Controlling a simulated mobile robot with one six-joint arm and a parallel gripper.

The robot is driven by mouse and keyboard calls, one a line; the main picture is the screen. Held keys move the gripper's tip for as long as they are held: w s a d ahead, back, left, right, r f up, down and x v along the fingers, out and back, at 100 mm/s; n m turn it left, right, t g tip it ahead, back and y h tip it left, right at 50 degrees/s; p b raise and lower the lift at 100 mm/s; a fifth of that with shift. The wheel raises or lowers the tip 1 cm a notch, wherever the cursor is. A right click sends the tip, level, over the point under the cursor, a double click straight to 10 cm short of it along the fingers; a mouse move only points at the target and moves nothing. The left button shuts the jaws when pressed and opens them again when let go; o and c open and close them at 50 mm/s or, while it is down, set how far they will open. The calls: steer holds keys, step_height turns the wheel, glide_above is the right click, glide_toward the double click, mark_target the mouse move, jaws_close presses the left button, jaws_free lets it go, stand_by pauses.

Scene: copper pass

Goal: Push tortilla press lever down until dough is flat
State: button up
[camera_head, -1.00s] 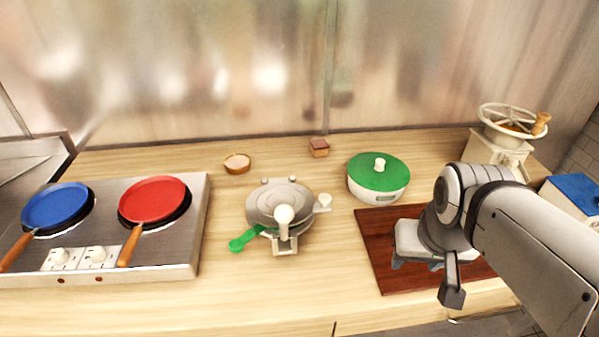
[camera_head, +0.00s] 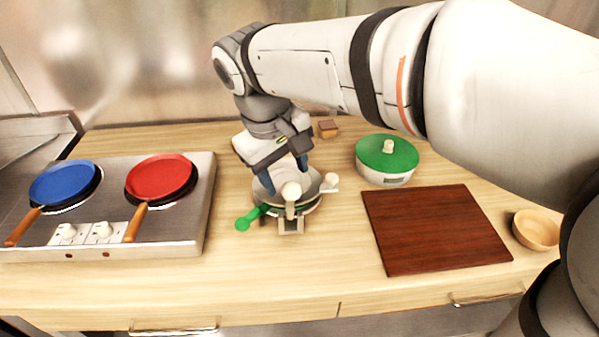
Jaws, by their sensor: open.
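The grey round tortilla press (camera_head: 318,186) stands on the counter at centre. A white ball knob (camera_head: 291,191) at its front looks like the end of its lever, and another pale knob (camera_head: 331,181) is on its right. A green handle (camera_head: 248,219) sticks out at its lower left. No dough shows. My gripper (camera_head: 287,177) is open, with its two dark fingers pointing down over the press, behind the front knob. I cannot tell whether the fingers touch the press. My gripper and arm hide the back of the press.
A stove with a blue pan (camera_head: 62,182) and a red pan (camera_head: 160,177) is on the left. A green-lidded container (camera_head: 387,154), a dark wooden board (camera_head: 436,228) and a wooden bowl (camera_head: 537,230) are on the right. The counter in front of the press is clear.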

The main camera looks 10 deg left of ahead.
mark_target(290, 185)
steer(key=x, duration=0.5)
steer(key=shift+d+f, duration=0.1)
steer(key=shift+f, duration=0.3)
steer(key=shift+c, duration=0.4)
jaws_close()
